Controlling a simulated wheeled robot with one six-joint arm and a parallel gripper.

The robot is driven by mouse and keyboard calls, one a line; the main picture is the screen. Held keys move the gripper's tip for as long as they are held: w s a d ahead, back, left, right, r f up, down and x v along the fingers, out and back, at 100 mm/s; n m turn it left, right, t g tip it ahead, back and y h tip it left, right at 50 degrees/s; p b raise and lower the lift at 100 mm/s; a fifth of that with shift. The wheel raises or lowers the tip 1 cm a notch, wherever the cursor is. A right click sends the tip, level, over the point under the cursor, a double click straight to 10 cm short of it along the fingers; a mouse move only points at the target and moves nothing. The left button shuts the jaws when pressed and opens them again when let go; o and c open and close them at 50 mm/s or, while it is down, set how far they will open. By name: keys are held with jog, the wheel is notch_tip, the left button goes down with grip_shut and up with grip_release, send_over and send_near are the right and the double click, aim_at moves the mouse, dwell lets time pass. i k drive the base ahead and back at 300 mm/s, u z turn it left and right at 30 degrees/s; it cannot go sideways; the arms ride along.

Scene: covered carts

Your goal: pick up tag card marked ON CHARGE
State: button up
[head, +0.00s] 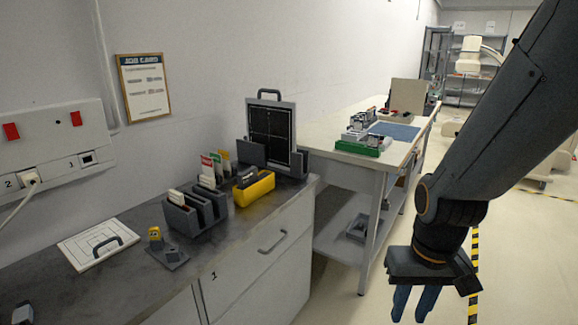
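A group of upright tag cards stands on the dark bench top. One card with a red top (208,164), one with a green top (217,163) and one with a yellow-orange edge (225,157) are at the back. A pale card (177,197) stands in the near slot of a dark grey slotted rack (183,221). The lettering is too small to read, so I cannot tell which card says ON CHARGE. My gripper (414,304) hangs at lower right over the floor, well away from the cards. Its two blue fingers point down with a gap between them, and nothing shows between them.
A yellow holder (254,189) and a dark framed panel (271,128) stand behind the rack. A second table (325,128) carries a green tray (363,148). Floor is free around my gripper.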

aim_at(225, 154)
jog(key=z, duration=0.4)
jog(key=k, duration=0.6)
jog(key=z, duration=0.6)
jog(key=i, duration=1.3)
jog(key=u, duration=0.95)
jog(key=i, duration=0.8)
jog(key=u, duration=0.9)
